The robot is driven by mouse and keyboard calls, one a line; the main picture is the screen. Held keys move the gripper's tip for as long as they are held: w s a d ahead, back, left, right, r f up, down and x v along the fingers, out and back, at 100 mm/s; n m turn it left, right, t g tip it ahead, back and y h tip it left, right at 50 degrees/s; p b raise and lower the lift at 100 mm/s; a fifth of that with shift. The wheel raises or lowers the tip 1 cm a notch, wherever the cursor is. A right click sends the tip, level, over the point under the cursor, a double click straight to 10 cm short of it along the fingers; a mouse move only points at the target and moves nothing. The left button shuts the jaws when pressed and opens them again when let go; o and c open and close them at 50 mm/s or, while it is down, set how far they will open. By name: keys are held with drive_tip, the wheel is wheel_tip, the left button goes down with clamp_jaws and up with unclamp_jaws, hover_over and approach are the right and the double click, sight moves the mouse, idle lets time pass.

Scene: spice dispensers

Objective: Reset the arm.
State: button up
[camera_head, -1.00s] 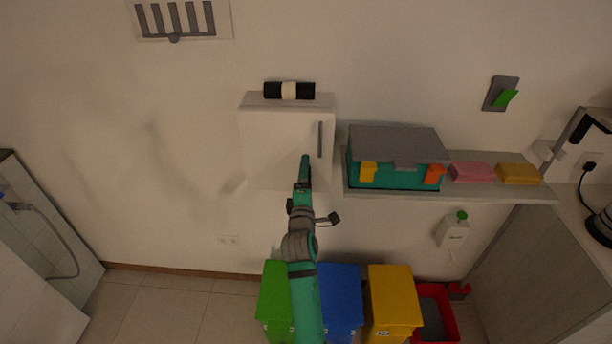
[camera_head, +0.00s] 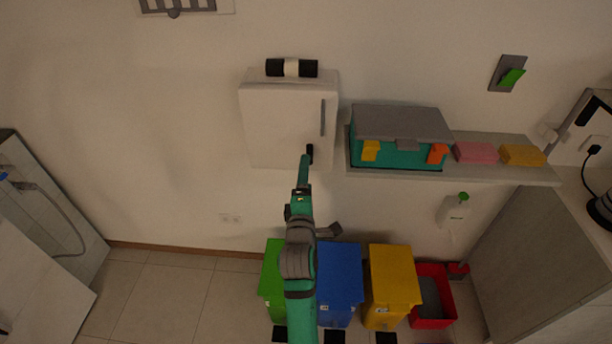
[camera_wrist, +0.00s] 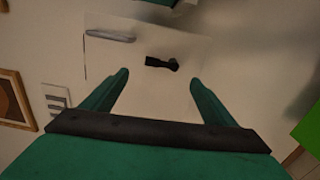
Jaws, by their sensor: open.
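My gripper (camera_wrist: 158,80) is open, with two teal fingers spread apart and nothing between them in the wrist view. In the head view my teal and grey arm rises from the bottom centre, and its tip is in front of the lower right part of a white wall cabinet (camera_head: 277,125). The cabinet door looks shut and has a grey upright handle (camera_head: 323,117). The handle also shows in the wrist view (camera_wrist: 110,35). A small black piece (camera_wrist: 161,64) shows beyond the fingertips. I cannot tell whether the gripper touches the cabinet.
A black and white roll (camera_head: 291,68) lies on the cabinet. A shelf (camera_head: 400,178) at the right holds a teal toolbox (camera_head: 405,155), a pink block (camera_head: 476,153) and a yellow block (camera_head: 522,155). Green, blue (camera_head: 340,280) and yellow (camera_head: 392,285) bins stand below. Floor at lower left is clear.

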drive_tip(key=s+f+m+g, duration=0.1)
drive_tip(key=s+f+m, duration=0.4)
drive_tip(key=s+f, duration=0.5)
drive_tip(key=s+f+m, duration=0.5)
drive_tip(key=s+f, duration=0.1)
drive_tip(key=s, duration=0.8)
drive_tip(key=s+d+r+m, duration=0.1)
drive_tip(key=s+m, duration=0.3)
drive_tip(key=s, duration=0.9)
drive_tip(key=s+d+m+g, duration=0.1)
drive_tip(key=s+d+m, duration=0.2)
drive_tip(key=s, duration=1)
drive_tip(key=shift+r+m+g, duration=0.3)
drive_tip(key=shift+r+m, duration=0.1)
drive_tip(key=shift+m, duration=0.4)
drive_tip(key=shift+s+d, duration=0.1)
drive_tip(key=shift+c, duration=0.3)
